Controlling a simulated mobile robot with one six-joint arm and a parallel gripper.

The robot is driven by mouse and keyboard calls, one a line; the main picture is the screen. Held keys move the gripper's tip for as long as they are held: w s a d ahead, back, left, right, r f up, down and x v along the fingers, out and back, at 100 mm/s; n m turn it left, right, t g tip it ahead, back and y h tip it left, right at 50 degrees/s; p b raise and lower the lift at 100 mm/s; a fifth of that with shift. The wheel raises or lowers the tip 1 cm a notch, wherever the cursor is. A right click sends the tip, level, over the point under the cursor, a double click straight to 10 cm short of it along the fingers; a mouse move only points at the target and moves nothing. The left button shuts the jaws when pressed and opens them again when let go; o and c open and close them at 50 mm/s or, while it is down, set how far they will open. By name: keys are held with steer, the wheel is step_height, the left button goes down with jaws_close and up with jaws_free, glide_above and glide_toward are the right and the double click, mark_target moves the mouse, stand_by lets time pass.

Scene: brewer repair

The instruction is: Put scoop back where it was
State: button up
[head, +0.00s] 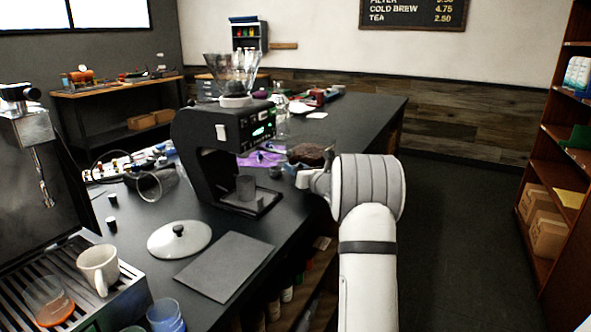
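My white arm reaches in from the bottom right, and my gripper (305,180) is over the counter (221,218), just right of the black grinder (187,151). Its fingers are small and partly hidden by the wrist, so I cannot tell whether they are open or shut. I cannot make out a scoop for certain. A dark brown rounded mass (309,154) lies just behind the gripper. A small dark cup (275,172) is to the gripper's left.
A clear hopper (232,72) tops the grinder. A white mug (98,268) stands at left on a drip tray (81,297). A shelf (541,203) stands at right; floor between is clear.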

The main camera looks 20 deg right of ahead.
steer(key=s, duration=0.4)
steer(key=s+d, duration=0.1)
steer(key=s, duration=0.3)
steer(key=s+d, duration=0.1)
steer(key=s, duration=0.3)
steer(key=shift+w, duration=0.1)
